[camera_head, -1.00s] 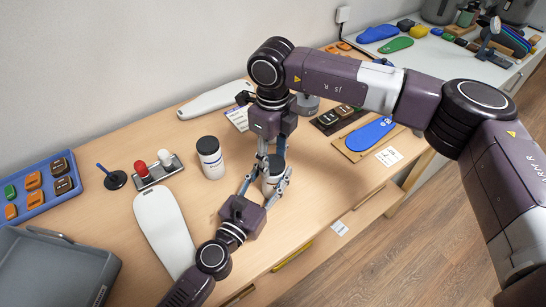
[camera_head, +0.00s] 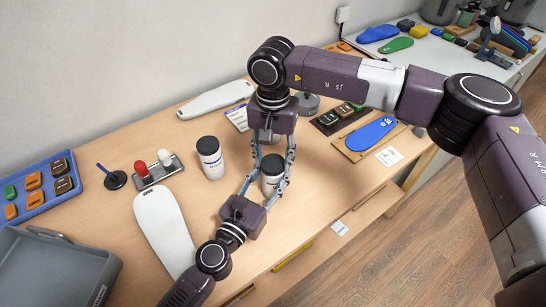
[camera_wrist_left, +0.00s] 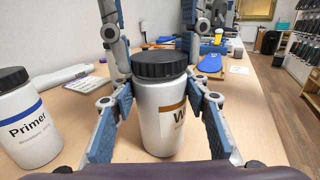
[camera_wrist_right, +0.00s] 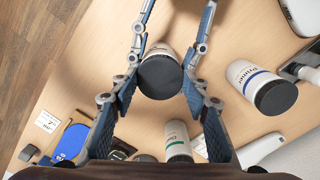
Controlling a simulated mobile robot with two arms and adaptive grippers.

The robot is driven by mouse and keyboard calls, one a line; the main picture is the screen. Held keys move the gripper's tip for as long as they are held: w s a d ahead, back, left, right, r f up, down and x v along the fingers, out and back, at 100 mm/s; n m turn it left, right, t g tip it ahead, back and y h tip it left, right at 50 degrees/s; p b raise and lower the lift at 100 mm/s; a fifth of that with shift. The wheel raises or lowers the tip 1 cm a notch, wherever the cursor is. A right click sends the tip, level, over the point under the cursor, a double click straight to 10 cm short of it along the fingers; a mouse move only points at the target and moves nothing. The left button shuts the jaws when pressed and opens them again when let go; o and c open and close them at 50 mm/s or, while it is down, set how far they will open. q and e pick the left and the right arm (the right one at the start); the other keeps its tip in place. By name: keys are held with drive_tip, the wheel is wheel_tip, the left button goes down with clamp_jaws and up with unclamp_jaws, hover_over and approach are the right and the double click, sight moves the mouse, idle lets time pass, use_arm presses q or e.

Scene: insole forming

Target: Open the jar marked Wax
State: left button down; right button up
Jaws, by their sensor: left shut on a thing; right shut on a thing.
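The Wax jar (camera_head: 269,186) stands upright near the table's front edge. In the left wrist view the white jar (camera_wrist_left: 160,125) shows a brown band and a "W", the rest of the word being hidden by a finger. Its black ribbed lid (camera_wrist_left: 160,64) sits on top; whether it is loose cannot be told. My left gripper (camera_head: 262,188) is shut on the jar body from the front left. My right gripper (camera_head: 272,164) points down from above, shut on the lid; the right wrist view shows the lid (camera_wrist_right: 160,76) between its fingers.
A Primer jar (camera_head: 210,160) stands to the left. Another jar with a green band (camera_wrist_right: 178,140) stands behind. A white insole shape (camera_head: 163,228), a stand with red and white knobs (camera_head: 155,172) and a blue tray (camera_head: 40,188) are further left. A blue insole (camera_head: 370,133) lies right.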

sight(273, 163)
drive_tip(key=n, duration=0.5)
drive_tip(key=shift+w, duration=0.1)
drive_tip(key=shift+r, duration=0.2)
drive_tip(key=shift+r, duration=0.95)
drive_tip(key=shift+r, duration=2)
use_arm(q)
drive_tip(key=c, duration=1)
unclamp_jaws()
